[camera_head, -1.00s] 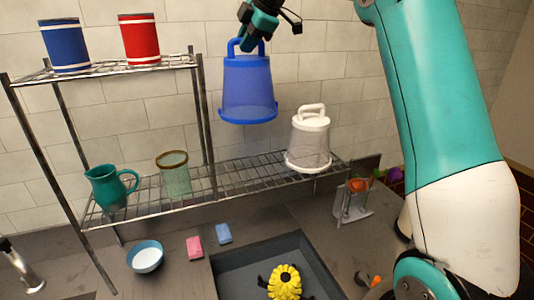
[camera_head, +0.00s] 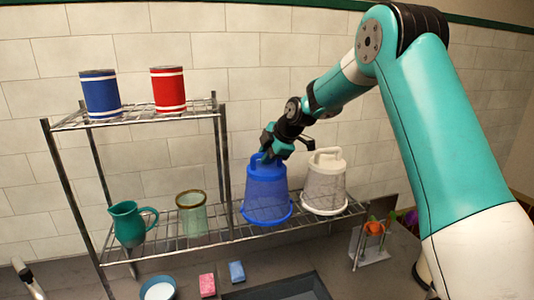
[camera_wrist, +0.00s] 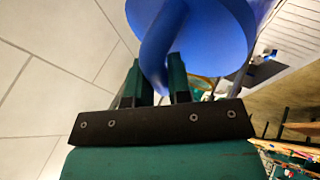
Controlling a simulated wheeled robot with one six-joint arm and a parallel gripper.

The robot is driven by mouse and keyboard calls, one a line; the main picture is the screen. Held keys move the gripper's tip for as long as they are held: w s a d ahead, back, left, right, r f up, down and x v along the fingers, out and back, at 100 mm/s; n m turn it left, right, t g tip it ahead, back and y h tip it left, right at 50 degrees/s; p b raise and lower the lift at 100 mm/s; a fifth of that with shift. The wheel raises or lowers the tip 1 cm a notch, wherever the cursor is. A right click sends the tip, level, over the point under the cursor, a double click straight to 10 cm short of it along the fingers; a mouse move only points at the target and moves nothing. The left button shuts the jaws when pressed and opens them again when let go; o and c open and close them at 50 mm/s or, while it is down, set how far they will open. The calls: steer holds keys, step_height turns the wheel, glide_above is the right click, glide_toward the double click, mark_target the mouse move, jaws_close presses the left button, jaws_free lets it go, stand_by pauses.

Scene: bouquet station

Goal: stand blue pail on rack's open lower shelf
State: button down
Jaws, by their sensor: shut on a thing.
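The blue pail (camera_head: 267,192) hangs upside-down-looking, its wide rim at the bottom and its handle at the top, at the lower shelf (camera_head: 175,243) of the wire rack. It is left of the white pail (camera_head: 325,185) and right of the glass jar. My gripper (camera_head: 272,153) is shut on the blue pail's handle from above. The wrist view shows the blue pail (camera_wrist: 205,30) with its handle between the two fingers (camera_wrist: 158,85). The pail's rim is at shelf level; I cannot tell whether it touches the wires.
A teal pitcher (camera_head: 130,224) and the glass jar (camera_head: 192,214) stand on the lower shelf's left. Blue (camera_head: 100,94) and red (camera_head: 168,90) cans stand on the upper shelf. Sponges, a bowl (camera_head: 158,289) and a sink lie in front.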

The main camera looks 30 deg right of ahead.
steer(key=shift+f, duration=0.45)
steer(key=c, duration=1.1)
jaws_free()
steer(key=shift+o, duration=0.2)
steer(key=b+v, duration=0.7)
steer(key=v, duration=0.5)
steer(key=s+a+f+m+g+y, duration=0.1)
steer(key=s+a+f+m+g, duration=0.25)
steer(key=s+a, duration=0.95)
steer(key=s+a+f+m+g, duration=0.1)
steer(key=s+a+f+m, duration=0.1)
steer(key=s, duration=0.5)
steer(key=s+a+f+m+g, duration=0.1)
steer(key=s+a+f+m, duration=0.1)
steer(key=s+a, duration=0.3)
steer(key=s+a+f+m+g, duration=0.1)
steer(key=s+a+f+m, duration=0.1)
steer(key=s, duration=0.7)
steer(key=shift+a+f, duration=0.6)
steer(key=shift+a, duration=0.15)
